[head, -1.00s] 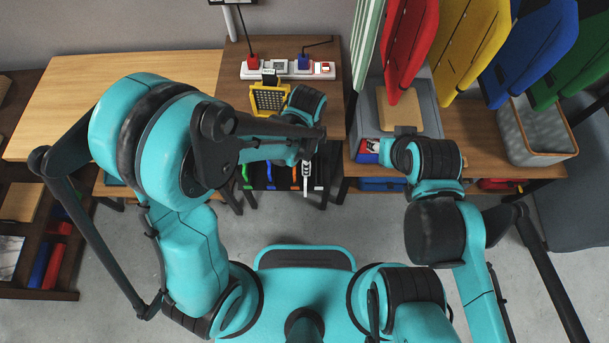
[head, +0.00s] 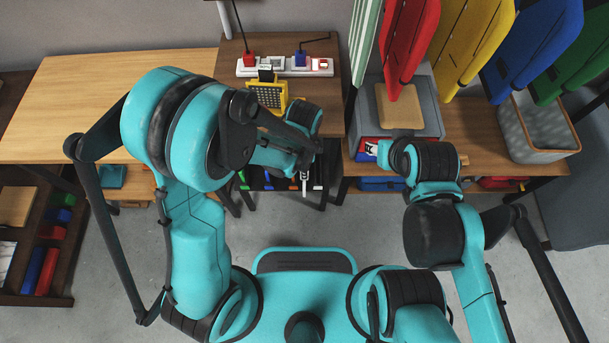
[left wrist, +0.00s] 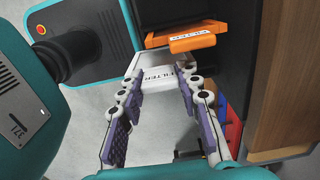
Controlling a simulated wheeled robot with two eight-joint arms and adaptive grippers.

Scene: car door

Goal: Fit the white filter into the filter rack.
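The white filter (left wrist: 160,78), labelled FILTER, lies between the fingertips of my left gripper (left wrist: 162,84) in the left wrist view, with a finger along each side. My left gripper appears closed on it. In the head view my left gripper (head: 304,180) is low in front of the dark filter rack (head: 259,185) under the table, near its right end. In the left wrist view the rack (left wrist: 238,32) holds an orange filter (left wrist: 192,37) just beyond the white one. How deep the white filter sits is hidden. My right gripper's fingers are hidden behind its wrist.
A power strip (head: 283,66) and a yellow grid part (head: 266,95) are on the table above the rack. Grey floor is clear in front.

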